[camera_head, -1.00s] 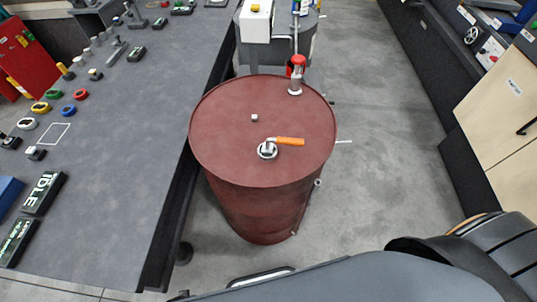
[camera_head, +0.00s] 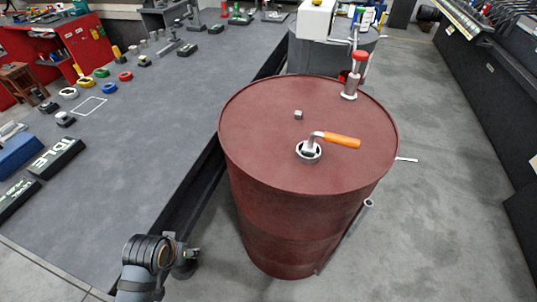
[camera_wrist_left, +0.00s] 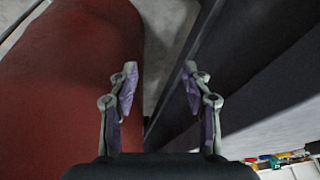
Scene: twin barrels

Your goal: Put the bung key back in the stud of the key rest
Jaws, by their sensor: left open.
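The bung key (camera_head: 339,140), with an orange handle and a bent metal shank, sits on top of the dark red barrel (camera_head: 265,160). Its shank stands in a round metal bung fitting (camera_head: 308,152), and its handle points right. My left gripper (camera_head: 187,260) is low at the front left, beside the barrel and the bench edge, apart from the key. In the left wrist view the left gripper (camera_wrist_left: 160,82) is open and empty, with the red barrel wall (camera_wrist_left: 70,80) on the left. I cannot tell which bench fixture is the key rest. My right gripper is out of view.
The grey bench (camera_head: 150,150) runs along the left with several small fixtures and a white outlined square (camera_head: 90,107). A red-capped metal fitting (camera_head: 354,75) rises from the barrel's back rim. A grey barrel (camera_head: 330,55) stands behind.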

